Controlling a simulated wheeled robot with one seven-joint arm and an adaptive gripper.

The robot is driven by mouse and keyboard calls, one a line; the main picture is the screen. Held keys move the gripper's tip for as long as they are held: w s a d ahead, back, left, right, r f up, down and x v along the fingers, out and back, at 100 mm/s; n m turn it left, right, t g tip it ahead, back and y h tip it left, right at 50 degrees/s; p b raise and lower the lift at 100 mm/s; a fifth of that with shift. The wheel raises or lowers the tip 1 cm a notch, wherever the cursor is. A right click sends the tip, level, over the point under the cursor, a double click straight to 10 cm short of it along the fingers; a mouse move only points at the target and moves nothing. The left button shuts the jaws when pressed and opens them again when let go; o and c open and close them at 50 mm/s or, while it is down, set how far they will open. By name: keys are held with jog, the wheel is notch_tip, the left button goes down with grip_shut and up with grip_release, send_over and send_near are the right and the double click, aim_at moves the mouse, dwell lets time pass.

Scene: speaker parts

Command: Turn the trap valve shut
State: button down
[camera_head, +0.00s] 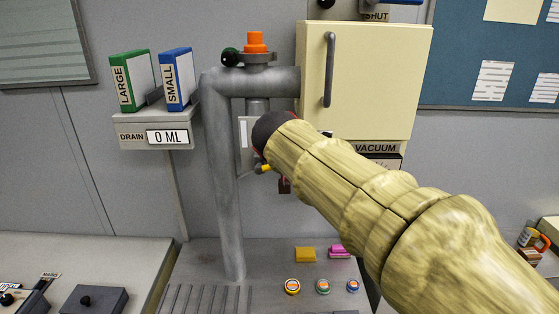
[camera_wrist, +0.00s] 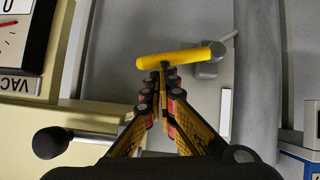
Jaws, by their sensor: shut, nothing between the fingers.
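A yellow bar handle (camera_wrist: 180,58) on a grey valve body (camera_wrist: 208,68) shows in the wrist view; I take it for the trap valve, though no label on it is readable. In the head view only a small yellow piece of it (camera_head: 264,168) shows beside the pipe, below the dark end of my wrist. My gripper (camera_wrist: 164,78) is shut and empty. Its fingertips are right by the middle of the yellow bar in the wrist view; whether they touch it I cannot tell. In the head view my arm hides most of the gripper.
A thick grey pipe (camera_head: 220,180) rises left of my wrist. A cream cabinet (camera_head: 375,80) with a grey handle stands above my arm. A drain display (camera_head: 167,136) and two binders sit at left. Small coloured parts (camera_head: 305,254) lie on the bench below.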

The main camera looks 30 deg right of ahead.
jog(key=shift+s+d+f+b, duration=0.2)
jog(key=shift+d+f+b, duration=0.1)
jog(key=shift+f+b, duration=0.3)
jog(key=shift+r, duration=0.1)
